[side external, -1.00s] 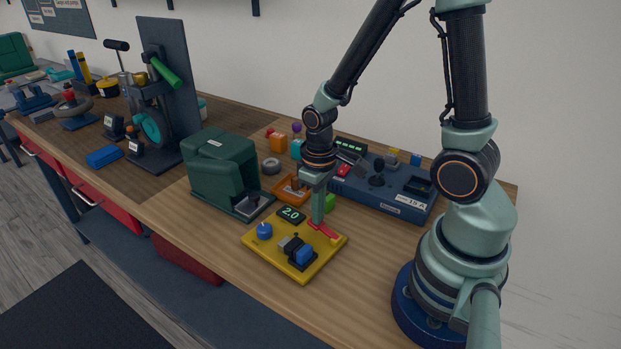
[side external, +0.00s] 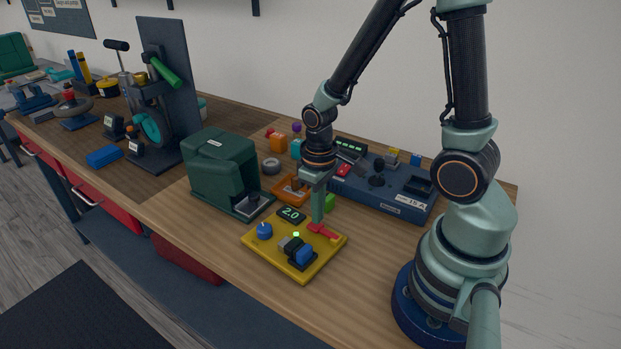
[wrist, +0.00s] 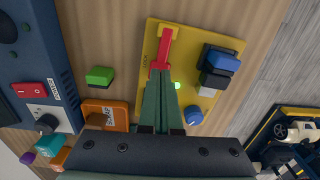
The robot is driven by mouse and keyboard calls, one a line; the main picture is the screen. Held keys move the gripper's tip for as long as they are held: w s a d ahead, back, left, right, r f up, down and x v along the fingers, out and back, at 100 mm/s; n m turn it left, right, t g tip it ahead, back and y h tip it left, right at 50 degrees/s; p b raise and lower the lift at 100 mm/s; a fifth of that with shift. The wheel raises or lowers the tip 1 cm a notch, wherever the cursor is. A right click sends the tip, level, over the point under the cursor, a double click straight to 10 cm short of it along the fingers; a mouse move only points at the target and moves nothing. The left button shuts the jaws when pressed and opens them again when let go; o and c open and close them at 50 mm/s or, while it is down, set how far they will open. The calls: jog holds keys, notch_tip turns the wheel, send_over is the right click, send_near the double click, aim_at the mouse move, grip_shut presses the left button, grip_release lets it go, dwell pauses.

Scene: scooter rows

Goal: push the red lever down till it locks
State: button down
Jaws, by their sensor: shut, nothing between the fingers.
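The red lever (side external: 328,232) is on the yellow panel (side external: 268,251) and lies low along its right side. In the wrist view the lever (wrist: 164,48) runs beside the printed word LOCK. My gripper (side external: 317,219) is shut and empty, with its fingertips pointing down at the lever's near-gripper end. In the wrist view the tips of my gripper (wrist: 160,74) cover that end, apparently touching it. A small green light (side external: 296,234) glows on the panel and also shows in the wrist view (wrist: 177,86).
The panel also carries a 2.0 display (side external: 291,214), a blue knob (side external: 264,231) and a blue-ended switch block (side external: 303,255). A green block (wrist: 100,76) and an orange tray (wrist: 105,114) stand close by. A dark blue power unit (side external: 384,193) lies behind.

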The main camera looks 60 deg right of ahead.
notch_tip(320, 180, up, 8)
dwell(1.2)
notch_tip(320, 180, up, 11)
jog(key=t, duration=0.5)
send_over(316, 226)
jog(key=a, duration=0.3)
jog(key=shift+r+t, duration=0.3)
jog(key=shift+r, duration=0.2)
